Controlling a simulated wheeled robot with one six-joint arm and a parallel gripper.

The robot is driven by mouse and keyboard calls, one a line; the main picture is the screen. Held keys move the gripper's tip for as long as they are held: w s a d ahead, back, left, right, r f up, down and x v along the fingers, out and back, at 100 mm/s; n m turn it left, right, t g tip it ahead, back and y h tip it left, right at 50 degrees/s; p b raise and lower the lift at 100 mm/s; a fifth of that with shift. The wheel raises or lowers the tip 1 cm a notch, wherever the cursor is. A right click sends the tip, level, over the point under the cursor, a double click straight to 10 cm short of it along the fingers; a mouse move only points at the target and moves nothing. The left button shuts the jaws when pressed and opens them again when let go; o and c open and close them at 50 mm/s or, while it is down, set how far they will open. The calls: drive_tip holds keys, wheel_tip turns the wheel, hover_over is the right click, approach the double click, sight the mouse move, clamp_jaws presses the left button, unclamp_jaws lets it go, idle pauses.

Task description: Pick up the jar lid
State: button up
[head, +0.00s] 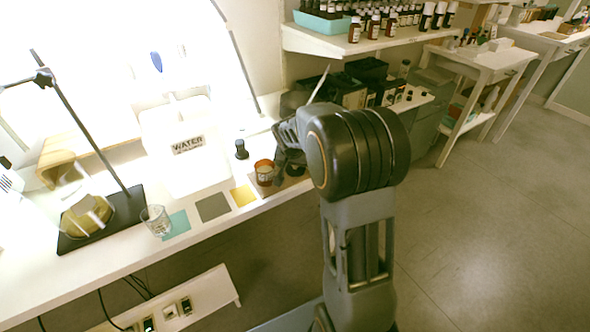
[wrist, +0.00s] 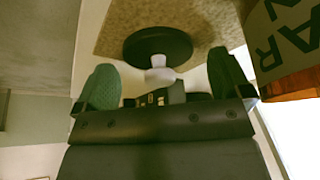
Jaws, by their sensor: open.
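The jar lid (wrist: 157,46) is a dark round disc with a pale knob (wrist: 159,76) pointing toward my wrist. In the wrist view it lies on a speckled brown mat (wrist: 215,22). My gripper (wrist: 164,70) is open, its two green finger pads on either side of the knob with gaps; I cannot tell whether anything touches the lid. In the head view my gripper (head: 282,160) is low over the bench, and the lid is hidden behind it. The amber jar (head: 264,173) stands just left of the gripper; its labelled side (wrist: 290,45) fills the wrist view's right edge.
A small dark bottle (head: 241,150) stands behind the jar. Yellow (head: 243,195), grey (head: 213,207) and teal (head: 177,223) squares lie to the left, with a glass beaker (head: 155,220) beside the teal one. Black boxes and bottles (head: 372,92) crowd the bench behind my arm.

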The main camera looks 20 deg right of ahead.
drive_tip(key=c, duration=1)
drive_tip(key=shift+c, duration=0.2)
